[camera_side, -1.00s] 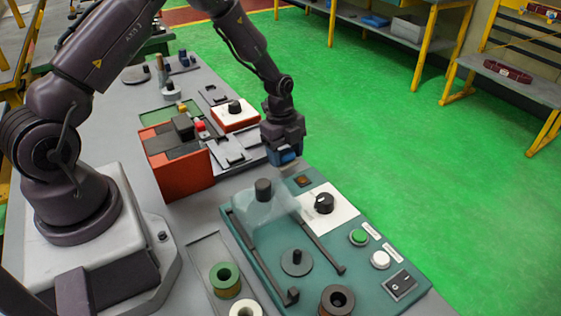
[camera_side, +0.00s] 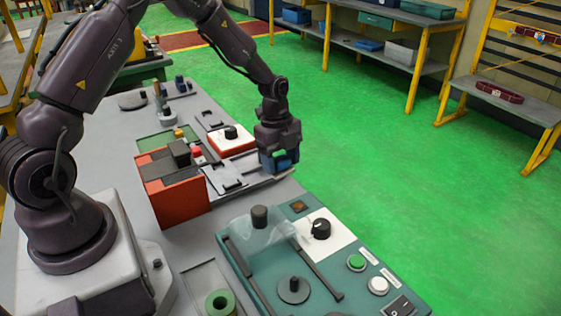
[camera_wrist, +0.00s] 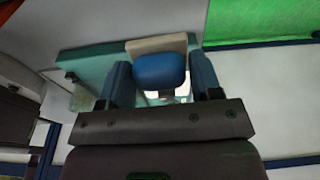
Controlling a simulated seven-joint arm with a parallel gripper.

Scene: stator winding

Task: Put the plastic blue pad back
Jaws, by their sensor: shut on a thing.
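The blue plastic pad (camera_wrist: 160,71) shows in the wrist view as a rounded blue piece between the two blue fingers. My gripper (camera_wrist: 161,82) is shut on it. In the side view my gripper (camera_side: 280,163) points down near the right edge of the bench, beyond the teal control panel (camera_side: 262,276). The pad is hard to tell from the blue fingers there. A pale block and a teal surface lie behind the pad in the wrist view.
An orange-red box (camera_side: 173,190) and flat grey plates (camera_side: 228,180) lie left of my gripper. A white-topped switch box (camera_side: 231,139) stands behind. The teal panel carries a clear cover (camera_side: 255,236), knobs and buttons. Green floor is open to the right.

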